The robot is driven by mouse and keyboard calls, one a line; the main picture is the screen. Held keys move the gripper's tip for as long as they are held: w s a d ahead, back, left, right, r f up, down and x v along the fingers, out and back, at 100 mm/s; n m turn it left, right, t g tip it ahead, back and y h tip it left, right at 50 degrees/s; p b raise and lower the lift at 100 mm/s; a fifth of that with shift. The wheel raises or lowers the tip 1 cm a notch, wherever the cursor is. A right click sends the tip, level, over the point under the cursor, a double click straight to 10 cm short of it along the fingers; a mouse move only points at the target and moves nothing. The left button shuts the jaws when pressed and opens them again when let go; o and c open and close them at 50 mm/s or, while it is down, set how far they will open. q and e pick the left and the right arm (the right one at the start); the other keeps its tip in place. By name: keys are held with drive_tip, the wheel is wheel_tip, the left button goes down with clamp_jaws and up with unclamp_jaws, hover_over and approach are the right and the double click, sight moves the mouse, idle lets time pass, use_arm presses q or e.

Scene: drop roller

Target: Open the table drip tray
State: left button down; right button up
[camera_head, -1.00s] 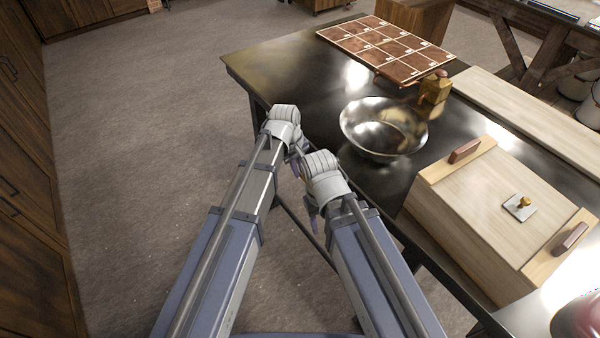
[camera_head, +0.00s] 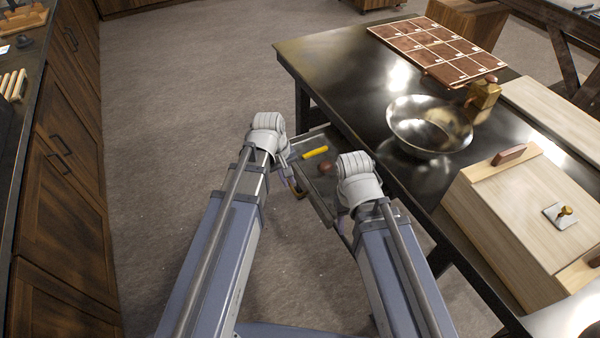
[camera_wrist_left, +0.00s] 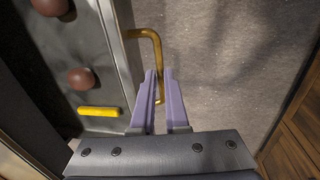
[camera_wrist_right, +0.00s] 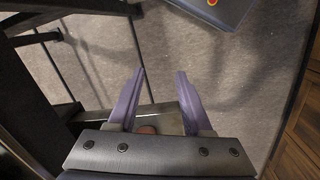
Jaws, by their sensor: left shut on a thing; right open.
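The drip tray (camera_head: 318,184) is a shallow dark metal drawer standing out from under the table's left edge. Its brass handle (camera_wrist_left: 156,42) is on the tray's outer side. My left gripper (camera_wrist_left: 160,78) is shut on the handle near its lower end in the left wrist view. In the tray lie a yellow bar (camera_head: 315,152) and reddish-brown round things (camera_wrist_left: 81,78). My right gripper (camera_wrist_right: 160,76) is open and empty, above part of the tray's edge. My right wrist hides the tray's near right part in the head view.
The dark table (camera_head: 335,65) carries a metal bowl (camera_head: 428,125), a brown tiled board (camera_head: 435,48), a brass block (camera_head: 483,94) and a wooden box (camera_head: 530,205). Wooden cabinets (camera_head: 65,170) line the left side. The floor (camera_head: 190,110) between is clear.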

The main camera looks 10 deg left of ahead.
use_arm(q)
drive_tip(key=shift+s+a, duration=0.4)
drive_tip(key=c, duration=0.9)
unclamp_jaws()
drive_tip(key=r+p, duration=0.5)
drive_tip(key=a+r+p, duration=0.1)
drive_tip(key=r+p, duration=0.1)
drive_tip(key=shift+s+a+r+p, duration=0.1)
drive_tip(key=shift+s+r+p, duration=0.25)
drive_tip(key=shift+p, duration=0.05)
